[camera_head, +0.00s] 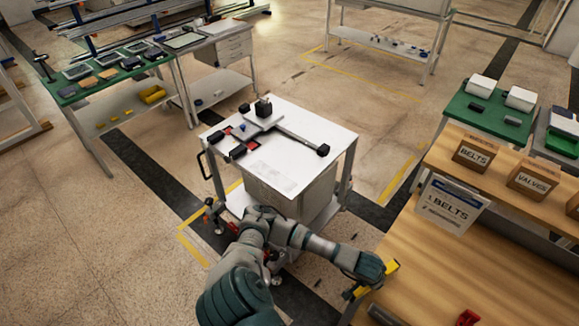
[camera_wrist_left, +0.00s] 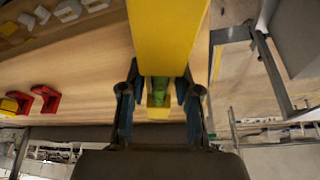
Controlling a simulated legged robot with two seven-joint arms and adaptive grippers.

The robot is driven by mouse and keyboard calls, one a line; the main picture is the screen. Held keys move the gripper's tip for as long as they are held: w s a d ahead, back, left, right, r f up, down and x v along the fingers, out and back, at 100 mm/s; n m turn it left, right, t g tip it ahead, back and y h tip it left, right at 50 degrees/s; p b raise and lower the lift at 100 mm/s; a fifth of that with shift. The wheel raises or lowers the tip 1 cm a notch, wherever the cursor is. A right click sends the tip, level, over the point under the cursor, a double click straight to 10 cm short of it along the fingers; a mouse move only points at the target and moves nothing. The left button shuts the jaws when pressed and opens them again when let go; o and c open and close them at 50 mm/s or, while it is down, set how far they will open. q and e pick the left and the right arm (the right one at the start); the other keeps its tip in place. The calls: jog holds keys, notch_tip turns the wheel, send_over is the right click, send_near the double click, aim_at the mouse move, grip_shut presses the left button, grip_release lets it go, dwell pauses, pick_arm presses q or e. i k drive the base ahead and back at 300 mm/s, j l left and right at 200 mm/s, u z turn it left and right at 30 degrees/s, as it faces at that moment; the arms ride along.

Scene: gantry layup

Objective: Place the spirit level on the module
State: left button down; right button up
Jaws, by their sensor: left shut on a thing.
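The yellow spirit level (camera_wrist_left: 165,35) is held between the fingers of my left gripper (camera_wrist_left: 160,92). Its green vial shows between the fingers in the wrist view. In the head view my left gripper (camera_head: 372,284) is at the left edge of the wooden bench, with part of the yellow level (camera_head: 391,267) showing beside it. The module appears to be the grey and black T-shaped assembly (camera_head: 285,132) on the white cart top (camera_head: 300,175), up and left of my gripper and well apart from it. My right gripper is not in view.
The wooden bench (camera_head: 410,250) carries a BELTS sign (camera_head: 447,205), cardboard boxes (camera_head: 478,153) and a red bin (camera_head: 467,318). Red bins (camera_wrist_left: 45,98) also show in the wrist view. Green tables stand at left and right. The cart top's near part holds a pale sheet (camera_head: 272,176).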

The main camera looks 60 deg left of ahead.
aim_at(274, 176)
jog(key=k+j+z, duration=0.15)
jog(key=j, duration=0.35)
jog(key=k+j+z, duration=0.15)
jog(key=j, duration=0.35)
jog(key=k+j+z, duration=0.2)
jog(key=j, duration=0.25)
jog(key=k+j+z, duration=0.15)
jog(key=j, duration=0.25)
jog(key=k+j+z, duration=0.15)
jog(key=k+j, duration=0.15)
jog(key=j+z, duration=0.15)
jog(key=j, duration=0.6)
jog(key=k+j+z, duration=0.15)
jog(key=j, duration=0.55)
